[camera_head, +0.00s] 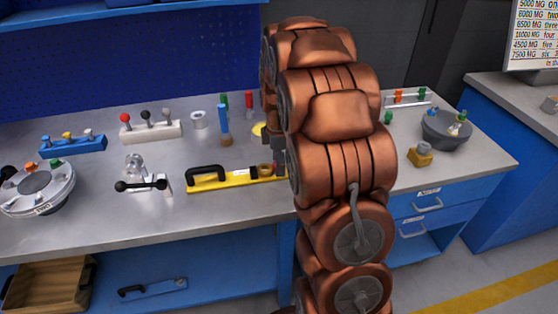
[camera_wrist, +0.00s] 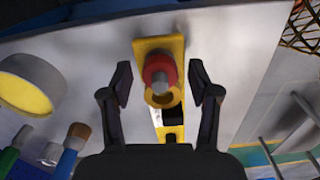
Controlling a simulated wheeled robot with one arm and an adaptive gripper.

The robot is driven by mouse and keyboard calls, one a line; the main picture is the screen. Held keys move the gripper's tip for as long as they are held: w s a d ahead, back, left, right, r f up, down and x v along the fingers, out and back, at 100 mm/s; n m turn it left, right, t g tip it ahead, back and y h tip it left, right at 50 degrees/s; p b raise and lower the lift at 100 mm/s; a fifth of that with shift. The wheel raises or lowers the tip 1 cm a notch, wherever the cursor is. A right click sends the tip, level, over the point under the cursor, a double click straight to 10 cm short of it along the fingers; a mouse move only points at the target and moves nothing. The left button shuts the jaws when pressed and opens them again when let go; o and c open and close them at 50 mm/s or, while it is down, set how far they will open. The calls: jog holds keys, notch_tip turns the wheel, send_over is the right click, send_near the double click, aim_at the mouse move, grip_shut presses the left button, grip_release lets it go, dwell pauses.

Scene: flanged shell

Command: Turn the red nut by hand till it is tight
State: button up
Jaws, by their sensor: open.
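The red nut (camera_wrist: 158,68) shows in the wrist view on the end of a yellow bar (camera_wrist: 150,47), with a grey stud (camera_wrist: 160,85) at its middle. A brass ring (camera_wrist: 162,98) sits just beside it. My gripper (camera_wrist: 158,82) is open, one finger on each side of the red nut, with a gap to it on both sides. In the head view the yellow bar (camera_head: 228,184) with its black handle lies on the bench.
The grey bench (camera_head: 110,220) carries a round flanged part (camera_head: 37,190), a lever clamp (camera_head: 140,185), a white block with knobs (camera_head: 150,131), standing blue and red tools (camera_head: 224,125) and a grey bowl (camera_head: 440,130). A yellow-faced cylinder (camera_wrist: 28,85) stands left of my gripper.

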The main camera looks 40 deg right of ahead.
jog(key=c, duration=1.2)
jog(key=shift+o, duration=0.2)
jog(key=shift+f+m+b, duration=0.15)
jog(key=shift+m+b, duration=0.45)
jog(key=shift+m, duration=0.2)
jog(key=shift+m+b, duration=0.65)
jog(key=shift+m, duration=0.85)
jog(key=o, duration=1.2)
jog(key=shift+c, duration=0.2)
jog(key=shift+r, duration=0.2)
notch_tip(320, 180, up, 12)
